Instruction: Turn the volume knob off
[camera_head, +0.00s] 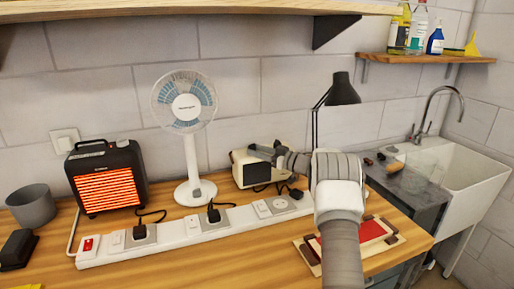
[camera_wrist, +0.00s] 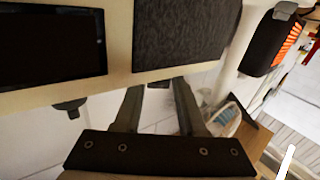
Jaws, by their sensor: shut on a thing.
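The cream radio (camera_head: 243,170) stands on the wooden bench against the wall, right of the fan. In the wrist view its cream front (camera_wrist: 118,50) fills the top, with a dark screen (camera_wrist: 50,45) and a dark speaker panel (camera_wrist: 185,35). A small dark knob (camera_wrist: 158,85) shows at the radio's edge between my fingertips. My gripper (camera_wrist: 157,92) is shut on this knob, a finger on each side. In the head view my gripper (camera_head: 264,152) is at the radio, partly hiding it. Any mark on the knob is too small to read.
A white fan (camera_head: 192,150), a glowing heater (camera_head: 107,178) and a long power strip (camera_head: 190,232) with plugs stand left of my arm. A black desk lamp (camera_head: 341,92) stands close on the right. A shelf (camera_head: 180,12) hangs above.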

